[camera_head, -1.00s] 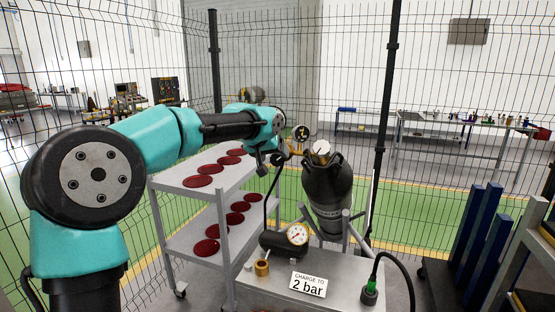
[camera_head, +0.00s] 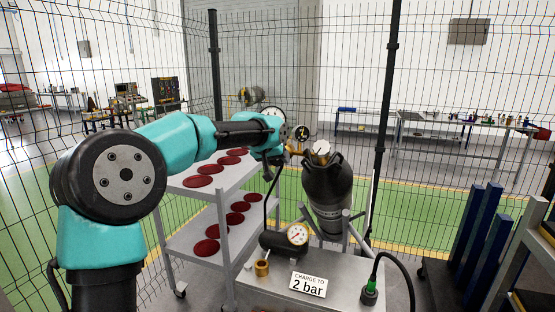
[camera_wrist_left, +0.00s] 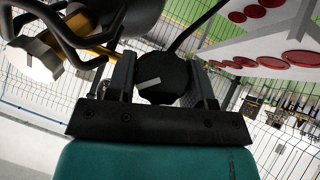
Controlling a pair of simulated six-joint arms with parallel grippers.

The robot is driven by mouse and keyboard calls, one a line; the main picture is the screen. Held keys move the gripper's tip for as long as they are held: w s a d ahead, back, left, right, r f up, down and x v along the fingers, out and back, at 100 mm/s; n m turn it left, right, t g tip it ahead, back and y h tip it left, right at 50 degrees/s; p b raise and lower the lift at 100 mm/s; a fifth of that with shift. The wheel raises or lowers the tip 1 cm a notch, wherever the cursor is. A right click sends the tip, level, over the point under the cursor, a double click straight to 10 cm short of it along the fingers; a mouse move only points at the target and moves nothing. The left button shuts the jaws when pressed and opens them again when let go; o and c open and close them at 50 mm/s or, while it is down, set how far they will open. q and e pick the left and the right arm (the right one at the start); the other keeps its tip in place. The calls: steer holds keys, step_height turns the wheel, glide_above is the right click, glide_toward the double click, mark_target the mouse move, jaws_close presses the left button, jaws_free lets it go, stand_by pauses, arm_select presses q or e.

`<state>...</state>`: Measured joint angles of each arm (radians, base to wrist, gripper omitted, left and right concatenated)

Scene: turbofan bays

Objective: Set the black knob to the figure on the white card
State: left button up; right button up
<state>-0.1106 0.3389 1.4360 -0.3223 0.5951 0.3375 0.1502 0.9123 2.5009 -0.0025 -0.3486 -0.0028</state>
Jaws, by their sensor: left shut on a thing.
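The white card (camera_head: 308,284) on the bench reads "CHARGE TO 2 bar". The black knob (camera_wrist_left: 166,79) shows in the left wrist view, between the two fingers, with a pale pointer mark towards the picture's left. My left gripper (camera_head: 277,164) is at the valve fittings left of the dark bottle's neck and is shut on the knob, as its wrist view (camera_wrist_left: 164,90) shows. In the head view the arm hides the knob. A white dial gauge (camera_head: 297,234) with a red mark sits on the bench; its figures are too small to read. My right gripper is not in view.
The dark bottle (camera_head: 328,190) leans in a stand behind the bench (camera_head: 345,285). A brass fitting (camera_head: 262,268) and a green-ended hose (camera_head: 370,291) are on the bench. A shelf trolley (camera_head: 225,215) with red discs stands left.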

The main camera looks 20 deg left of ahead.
arm_select(q)
steer(key=shift+c, duration=1.1)
steer(key=shift+m+y, duration=0.3)
steer(key=shift+y, duration=0.2)
steer(key=o, duration=0.9)
steer(key=v, duration=1.7)
steer(key=shift+s+r, duration=0.15)
steer(key=shift+r, duration=0.05)
